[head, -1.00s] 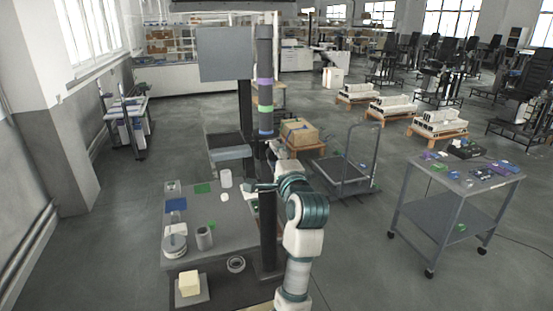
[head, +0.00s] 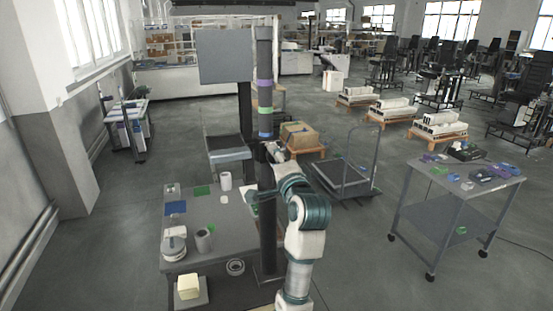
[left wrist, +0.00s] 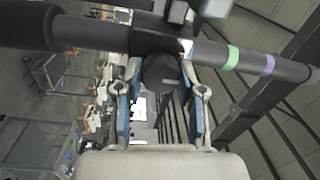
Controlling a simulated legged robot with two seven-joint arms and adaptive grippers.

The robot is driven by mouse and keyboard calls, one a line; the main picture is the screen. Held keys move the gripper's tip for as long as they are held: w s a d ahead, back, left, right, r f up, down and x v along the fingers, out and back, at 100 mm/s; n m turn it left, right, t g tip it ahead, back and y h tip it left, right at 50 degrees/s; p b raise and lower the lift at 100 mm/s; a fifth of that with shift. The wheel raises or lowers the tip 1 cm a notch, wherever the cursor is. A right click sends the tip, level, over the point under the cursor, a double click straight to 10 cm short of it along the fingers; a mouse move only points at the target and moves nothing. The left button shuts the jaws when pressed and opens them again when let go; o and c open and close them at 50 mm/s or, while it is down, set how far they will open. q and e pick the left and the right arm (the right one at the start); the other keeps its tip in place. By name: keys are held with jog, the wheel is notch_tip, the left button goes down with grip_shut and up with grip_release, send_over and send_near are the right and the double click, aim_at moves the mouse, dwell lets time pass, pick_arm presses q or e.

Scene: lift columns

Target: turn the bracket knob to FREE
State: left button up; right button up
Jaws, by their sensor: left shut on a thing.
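A dark upright column (head: 265,70) with purple, green and blue bands stands in the middle of the head view. In the left wrist view the same column (left wrist: 290,70) runs across the top. The bracket knob (left wrist: 157,74) is a dark round knob with a short light mark at its lower right. My left gripper (left wrist: 160,78) has its two fingers on either side of the knob and is shut on it. In the head view the left gripper (head: 271,150) is small at the column, and the knob cannot be made out. No FREE label is readable. My right gripper is not in view.
A grey panel (head: 225,55) hangs left of the column. A bench (head: 222,235) with cups and small parts stands at lower left. A wheeled cart (head: 465,185) is at right, with a flat trolley (head: 345,178) behind. Floor between them is clear.

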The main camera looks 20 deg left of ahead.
pick_arm(q)
jog(key=o, duration=1.1)
jog(key=shift+f, duration=0.1)
jog(key=v, duration=1.2)
